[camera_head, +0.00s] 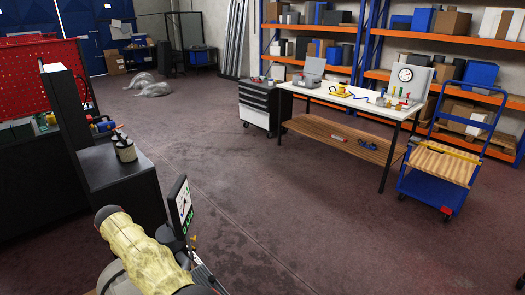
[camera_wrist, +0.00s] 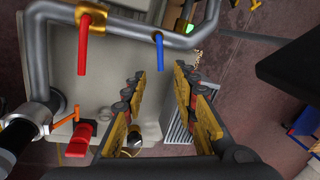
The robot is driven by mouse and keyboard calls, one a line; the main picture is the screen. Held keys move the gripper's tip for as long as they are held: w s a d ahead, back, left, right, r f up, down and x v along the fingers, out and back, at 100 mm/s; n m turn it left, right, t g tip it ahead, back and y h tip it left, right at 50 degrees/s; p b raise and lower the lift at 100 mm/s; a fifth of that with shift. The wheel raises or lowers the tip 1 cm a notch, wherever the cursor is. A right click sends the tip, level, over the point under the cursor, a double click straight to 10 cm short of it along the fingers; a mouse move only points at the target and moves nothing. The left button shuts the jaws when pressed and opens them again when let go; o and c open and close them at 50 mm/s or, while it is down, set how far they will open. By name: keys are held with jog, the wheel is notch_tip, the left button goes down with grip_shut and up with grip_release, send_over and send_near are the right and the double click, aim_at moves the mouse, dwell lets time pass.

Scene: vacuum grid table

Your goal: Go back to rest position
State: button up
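My gripper (camera_wrist: 159,72) shows in the wrist view with two yellow and black fingers. The fingers are spread apart with nothing between them, so it is open. Beyond them is a grey panel (camera_wrist: 110,75) with a grey pipe bent around it. A red lever (camera_wrist: 84,38) and a blue lever (camera_wrist: 160,52) hang from the pipe. A red knob (camera_wrist: 79,140) and an orange handle (camera_wrist: 66,120) are at the left. In the head view, my yellow-covered arm fills the bottom left, and I cannot make out the gripper there.
A black cabinet (camera_head: 125,185) stands at the left, close to my arm. A white-topped table (camera_head: 320,93) with tools, a black drawer cart (camera_head: 258,105) and a blue trolley (camera_head: 432,190) with a wooden top stand at the right. The floor (camera_head: 230,190) between is clear.

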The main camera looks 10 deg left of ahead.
jog(key=s+d+f+n+g, duration=0.1)
jog(key=s+d+f+n, duration=0.35)
jog(key=n, duration=1.05)
jog(key=w+d+r+n, duration=0.1)
jog(key=d+r+n, duration=0.5)
jog(key=d, duration=0.8)
jog(key=w+d+r+n, duration=0.2)
jog(key=d+r+n, duration=0.2)
jog(key=d+r, duration=0.65)
jog(key=s+d+r+m+t, duration=0.1)
jog(key=s+d+r, duration=0.3)
jog(key=d, duration=1)
jog(key=s+d+r+m+t, duration=0.1)
jog(key=s+d+r, duration=0.3)
jog(key=d, duration=1)
jog(key=s+d+r+m+t, duration=0.1)
jog(key=s+d+r, duration=0.3)
jog(key=s+d, duration=0.5)
jog(key=d+t, duration=0.1)
jog(key=d, duration=0.4)
jog(key=shift+d+m+y, duration=0.2)
jog(key=shift+m+y, duration=0.1)
jog(key=shift+m, duration=0.1)
